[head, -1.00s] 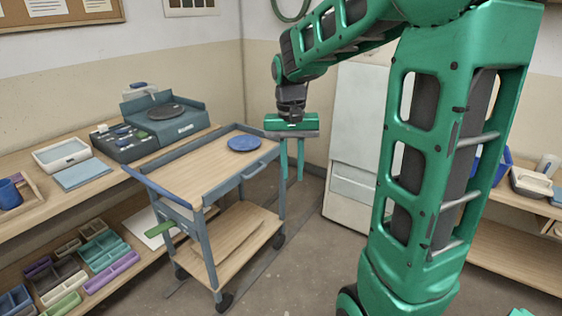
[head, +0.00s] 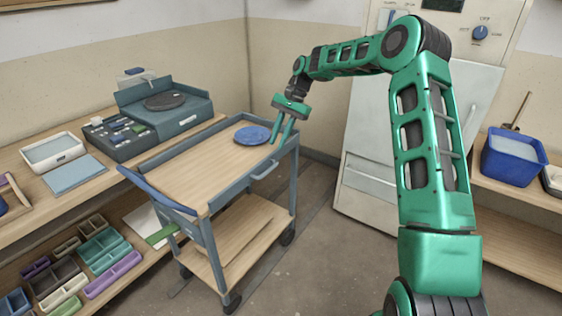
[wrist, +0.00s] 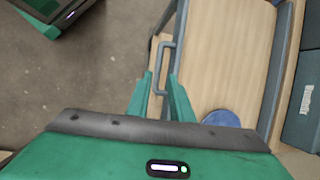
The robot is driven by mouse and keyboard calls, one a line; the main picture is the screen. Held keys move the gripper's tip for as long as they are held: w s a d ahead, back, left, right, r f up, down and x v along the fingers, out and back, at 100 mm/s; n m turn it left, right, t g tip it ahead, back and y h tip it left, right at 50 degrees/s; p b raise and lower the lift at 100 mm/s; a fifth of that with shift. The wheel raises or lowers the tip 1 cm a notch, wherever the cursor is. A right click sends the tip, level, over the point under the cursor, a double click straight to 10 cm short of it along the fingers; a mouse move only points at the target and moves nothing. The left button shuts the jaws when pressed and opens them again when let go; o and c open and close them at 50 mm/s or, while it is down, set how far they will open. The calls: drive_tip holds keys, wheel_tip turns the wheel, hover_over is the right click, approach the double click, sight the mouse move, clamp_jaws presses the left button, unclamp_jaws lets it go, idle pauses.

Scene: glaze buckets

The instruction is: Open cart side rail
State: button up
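The cart (head: 195,170) has a wooden top with grey-blue edges and a lower shelf. Its right long side is a grey-blue rail (head: 240,186) with a grey loop handle (head: 265,170); the handle also shows in the wrist view (wrist: 160,55). A darker blue bar (head: 157,190) runs along the cart's near left end. My gripper (head: 281,141) is open and empty, pointing down by the cart's far right corner. In the wrist view its fingers (wrist: 160,76) appear on either side of the handle's lower end; contact cannot be told.
A blue plate (head: 252,135) lies on the cart top near the gripper. A green piece (head: 162,235) sticks out low at the cart's left. A bench with a wheel unit (head: 165,103) stands left, a pale cabinet (head: 370,180) behind right. Floor right of the cart is clear.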

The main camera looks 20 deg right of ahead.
sight(269, 169)
drive_tip(key=x, duration=0.7)
drive_tip(key=d+x, duration=0.1)
drive_tip(key=x, duration=0.2)
drive_tip(key=shift+w+a+f, duration=0.1)
drive_tip(key=shift+w+f, duration=0.1)
drive_tip(key=shift+f, duration=0.15)
clamp_jaws()
drive_tip(key=shift+a, duration=0.15)
drive_tip(key=shift+s, duration=0.1)
